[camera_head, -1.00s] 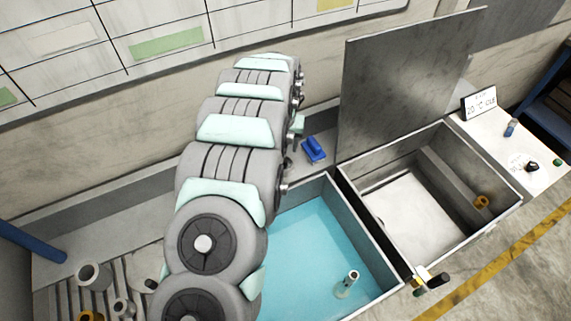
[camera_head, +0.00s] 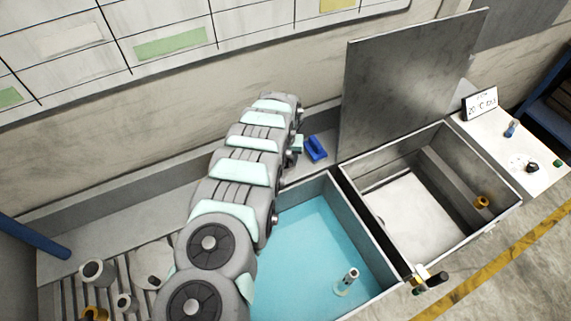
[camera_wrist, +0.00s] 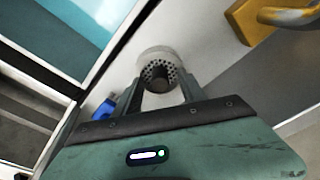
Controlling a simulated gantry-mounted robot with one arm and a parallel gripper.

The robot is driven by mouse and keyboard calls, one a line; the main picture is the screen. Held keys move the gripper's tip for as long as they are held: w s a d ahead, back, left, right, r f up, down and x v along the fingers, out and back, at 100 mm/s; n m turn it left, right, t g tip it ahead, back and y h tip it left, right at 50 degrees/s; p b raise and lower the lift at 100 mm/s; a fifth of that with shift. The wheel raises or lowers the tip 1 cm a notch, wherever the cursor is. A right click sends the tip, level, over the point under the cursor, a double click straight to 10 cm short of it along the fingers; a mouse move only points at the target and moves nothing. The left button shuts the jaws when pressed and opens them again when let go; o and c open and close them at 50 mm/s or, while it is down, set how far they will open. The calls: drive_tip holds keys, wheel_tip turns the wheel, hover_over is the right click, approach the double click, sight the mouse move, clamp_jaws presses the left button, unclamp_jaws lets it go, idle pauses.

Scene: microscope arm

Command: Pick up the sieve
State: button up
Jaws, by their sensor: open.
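A pale round sieve (camera_wrist: 155,55) with a ring of small holes and a dark centre shows in the wrist view, on a light grey surface. My gripper (camera_wrist: 160,86) is open, one finger on each side of the sieve's near part. I cannot tell whether the fingers touch it. In the head view the sieve is hidden, apparently behind my arm, and the fingertips are not clear.
A blue object (camera_head: 315,148) lies on the back ledge, left of the upright metal lid (camera_head: 405,85). The water basin (camera_head: 320,245) and an open metal basin (camera_head: 410,215) are in front. A yellow object (camera_wrist: 240,22) is at the wrist view's upper right. Several cups stand lower left.

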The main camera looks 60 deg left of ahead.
drive_tip(key=shift+f, duration=0.25)
drive_tip(key=shift+c, duration=0.3)
clamp_jaws()
